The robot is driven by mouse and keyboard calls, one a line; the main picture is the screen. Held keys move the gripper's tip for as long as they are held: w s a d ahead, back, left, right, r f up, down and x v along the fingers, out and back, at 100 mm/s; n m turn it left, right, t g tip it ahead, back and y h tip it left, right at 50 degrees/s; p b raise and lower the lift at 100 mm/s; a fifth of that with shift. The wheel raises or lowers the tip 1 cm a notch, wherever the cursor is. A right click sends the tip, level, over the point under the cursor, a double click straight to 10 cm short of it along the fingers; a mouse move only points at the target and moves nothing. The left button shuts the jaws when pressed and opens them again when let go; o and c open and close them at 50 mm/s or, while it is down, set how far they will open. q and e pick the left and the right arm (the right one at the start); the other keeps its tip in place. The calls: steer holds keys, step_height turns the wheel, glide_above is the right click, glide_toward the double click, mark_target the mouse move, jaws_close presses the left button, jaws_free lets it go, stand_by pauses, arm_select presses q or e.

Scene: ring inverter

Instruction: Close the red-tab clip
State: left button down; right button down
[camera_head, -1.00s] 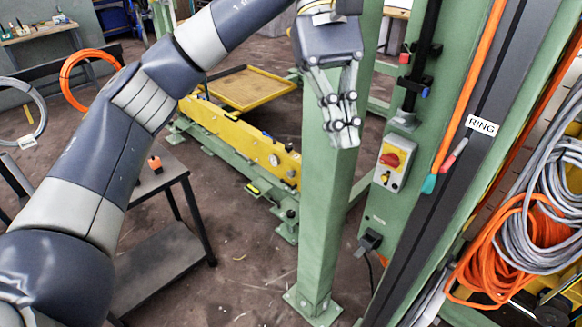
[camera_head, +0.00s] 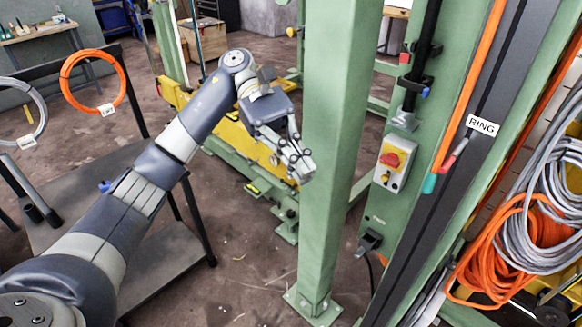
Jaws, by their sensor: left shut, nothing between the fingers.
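A small clip with a red tab (camera_head: 405,57) sits by the upper part of a black upright tube (camera_head: 425,40) on the green machine. A similar clip with a blue tab (camera_head: 424,92) is lower on the same tube. Both are too small to tell whether they are open or shut. My left gripper (camera_head: 303,168) is shut and empty, pointing down and right, just left of the green post (camera_head: 335,130). It is well left of and lower in the picture than the red tab, with the post between them. My right gripper is out of view.
A control box with a red knob (camera_head: 391,158) is on the machine below the tube. An orange tube (camera_head: 470,90) runs beside the RING label (camera_head: 482,125). Orange and grey cables (camera_head: 500,240) hang at the right. A dark table (camera_head: 75,215) stands at left.

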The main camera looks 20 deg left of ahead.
arm_select(q)
steer(key=shift+a+f+n+h, duration=0.6)
steer(key=shift+a+f+h, duration=0.2)
steer(key=shift+a+f, duration=0.05)
